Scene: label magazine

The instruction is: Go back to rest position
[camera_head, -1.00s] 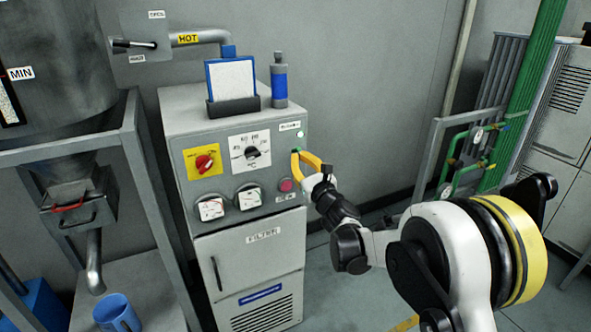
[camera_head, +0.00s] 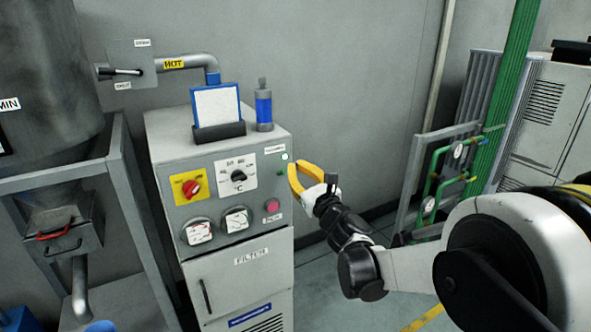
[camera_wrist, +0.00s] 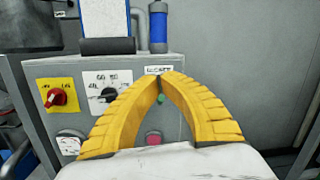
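My gripper (camera_head: 293,166) has yellow fingers and is beside the upper right front of the grey filter cabinet (camera_head: 221,278). In the wrist view its fingers (camera_wrist: 160,79) form an arch and their tips meet, with nothing seen between them. They point at the cabinet's control panel and cover part of it. A small green button (camera_wrist: 162,98) shows between the fingers. I cannot tell the exact gap between the tips and the panel, and nothing is seen held.
The panel carries a red switch on a yellow plate (camera_head: 189,187), a temperature dial (camera_head: 238,176), two gauges and a pink button (camera_head: 272,206). A blue-framed board (camera_head: 216,105) and a blue bottle (camera_head: 264,107) stand on top. Green pipes (camera_head: 436,177) are at right. Floor between is clear.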

